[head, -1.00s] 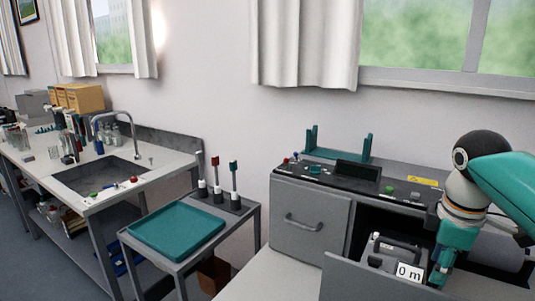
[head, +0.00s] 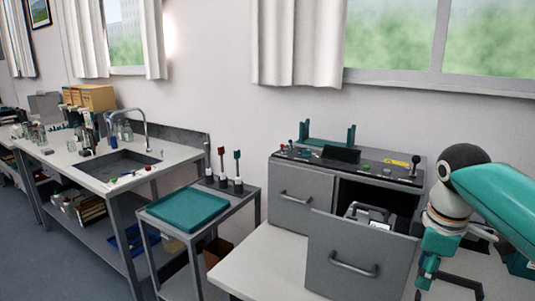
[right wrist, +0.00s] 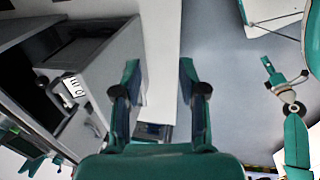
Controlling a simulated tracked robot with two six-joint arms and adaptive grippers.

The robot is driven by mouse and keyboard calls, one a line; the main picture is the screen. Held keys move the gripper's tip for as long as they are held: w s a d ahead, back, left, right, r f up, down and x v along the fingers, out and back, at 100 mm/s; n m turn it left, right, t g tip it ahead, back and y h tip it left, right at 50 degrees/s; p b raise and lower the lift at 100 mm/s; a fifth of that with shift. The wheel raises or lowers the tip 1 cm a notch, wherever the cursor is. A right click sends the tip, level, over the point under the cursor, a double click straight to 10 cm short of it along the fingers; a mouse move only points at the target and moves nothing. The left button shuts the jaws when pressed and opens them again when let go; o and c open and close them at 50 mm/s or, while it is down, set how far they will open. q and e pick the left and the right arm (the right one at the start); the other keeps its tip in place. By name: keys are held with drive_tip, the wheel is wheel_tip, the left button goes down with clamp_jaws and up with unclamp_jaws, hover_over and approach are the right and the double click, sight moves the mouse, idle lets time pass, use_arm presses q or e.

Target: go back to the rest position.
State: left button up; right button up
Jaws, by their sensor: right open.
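My right gripper (head: 424,284) is teal and hangs pointing down at the right of the head view, beside the open drawer and above the white table. In the right wrist view its two fingers (right wrist: 160,85) stand apart with nothing between them, so it is open and empty. The grey printer (head: 303,196) stands on the table with its drawer (head: 340,258) pulled out. My left gripper does not show in the head view.
The printer's black top (head: 350,160) carries knobs and a teal holder (head: 328,137). A teal tray (head: 187,209) lies on a side stand, left of the printer. The sink bench (head: 110,174) is farther left. The table (head: 262,262) is clear in front of the printer.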

drive_tip(key=w+a+f+m+y+p, duration=0.15)
drive_tip(key=a+f, duration=0.35)
drive_tip(key=f, duration=0.8)
drive_tip(key=w+a+f+m+y+b, duration=0.15)
drive_tip(key=a+f, duration=0.35)
drive_tip(key=f, duration=0.9)
drive_tip(key=s+a+f+m+y+p, duration=0.1)
drive_tip(key=s+a+f+m, duration=0.2)
drive_tip(key=s+f, duration=0.6)
drive_tip(key=s+a+f+m+g+p, duration=0.1)
drive_tip(key=s+a+f+m, duration=0.3)
drive_tip(key=s, duration=0.9)
wheel_tip(320, 180, down, 5)
drive_tip(key=m, duration=0.3)
drive_tip(key=shift+s+a+m+y, duration=0.2)
drive_tip(key=shift+m+y, duration=0.1)
drive_tip(key=shift+y, duration=0.1)
